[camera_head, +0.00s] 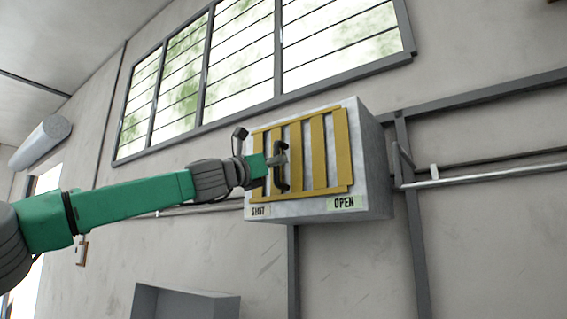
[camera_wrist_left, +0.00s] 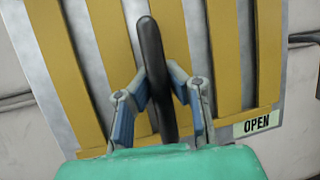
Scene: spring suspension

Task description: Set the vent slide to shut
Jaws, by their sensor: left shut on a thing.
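The vent box (camera_head: 372,165) is a grey metal box on the wall. Its front carries a yellow slatted slide (camera_head: 342,150); the slats also show in the left wrist view (camera_wrist_left: 200,45). A black upright handle (camera_head: 284,180) stands on the slide, left of its middle, and shows large in the left wrist view (camera_wrist_left: 153,60). A SHUT label (camera_head: 259,211) is at the box's lower left and an OPEN label (camera_head: 344,203) at its lower right. My left gripper (camera_head: 279,160) is shut on the handle, with one finger on each side of it (camera_wrist_left: 150,85). My right gripper is not in view.
A long barred window (camera_head: 250,60) is above the box. Grey rails and a pale pipe (camera_head: 480,178) run along the wall to the right. A grey box (camera_head: 185,302) stands below. The space in front of the wall beneath the vent looks clear.

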